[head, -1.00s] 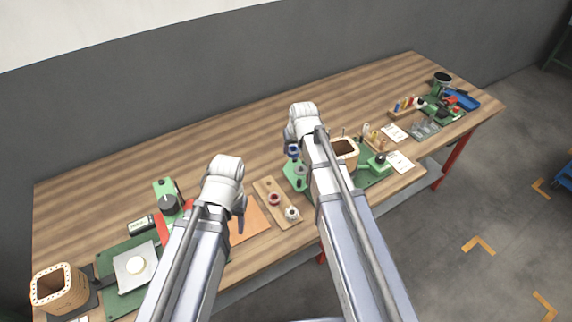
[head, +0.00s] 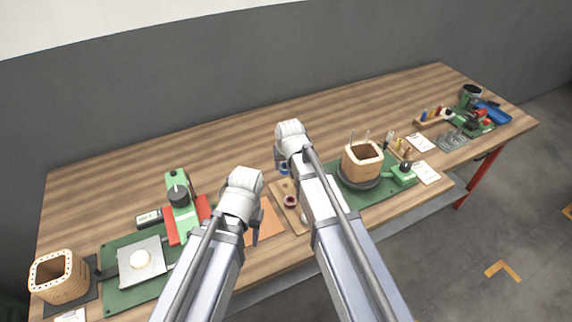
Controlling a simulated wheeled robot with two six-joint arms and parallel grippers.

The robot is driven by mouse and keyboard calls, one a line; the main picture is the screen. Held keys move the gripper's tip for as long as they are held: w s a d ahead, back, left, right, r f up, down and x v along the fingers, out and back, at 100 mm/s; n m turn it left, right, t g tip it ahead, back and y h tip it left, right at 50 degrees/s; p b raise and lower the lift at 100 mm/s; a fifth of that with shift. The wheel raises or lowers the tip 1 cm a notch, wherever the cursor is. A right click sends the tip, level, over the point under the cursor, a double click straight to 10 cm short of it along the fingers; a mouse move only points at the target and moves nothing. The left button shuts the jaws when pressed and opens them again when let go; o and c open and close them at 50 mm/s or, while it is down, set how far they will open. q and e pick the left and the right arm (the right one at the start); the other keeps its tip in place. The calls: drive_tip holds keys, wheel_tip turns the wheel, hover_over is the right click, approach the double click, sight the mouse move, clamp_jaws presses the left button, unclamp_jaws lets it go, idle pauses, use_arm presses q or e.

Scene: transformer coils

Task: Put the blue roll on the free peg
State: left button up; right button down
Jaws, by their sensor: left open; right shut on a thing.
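The blue roll (head: 284,169) is in my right gripper (head: 283,166), which is shut on it, at the far end of the wooden peg board (head: 276,188). The gripper and arm hide much of the roll, and I cannot tell whether it touches the board or a peg. A red roll (head: 290,201) sits on the board nearer me. A white roll (head: 305,216) is mostly hidden by my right arm. The free peg is not clear to see. My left gripper (head: 254,236) is open and empty over the orange sheet.
The orange sheet (head: 268,225) lies left of the peg board. A green mat with a wooden coil former (head: 362,161) is right of my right arm. A green and red device (head: 181,205) stands at the left. The back of the table (head: 220,145) is clear.

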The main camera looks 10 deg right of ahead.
use_arm(q)
drive_tip(key=b, duration=0.4)
hover_over(249, 255)
drive_tip(key=shift+d+f, duration=0.15)
drive_tip(key=shift+f, duration=2.1)
use_arm(e)
hover_over(286, 185)
drive_tip(key=shift+a+f, duration=0.1)
drive_tip(key=shift+f, duration=2.1)
use_arm(q)
drive_tip(key=shift+f+b, duration=0.55)
use_arm(e)
drive_tip(key=shift+f, duration=0.6)
use_arm(q)
drive_tip(key=shift+f+b, duration=0.3)
use_arm(e)
drive_tip(key=shift+f, duration=0.3)
use_arm(q)
drive_tip(key=shift+f, duration=0.1)
use_arm(e)
drive_tip(key=shift+f, duration=0.1)
use_arm(q)
drive_tip(key=shift+f+b, duration=0.45)
drive_tip(key=shift+b, duration=0.1)
use_arm(e)
drive_tip(key=shift+f, duration=0.45)
unclamp_jaws()
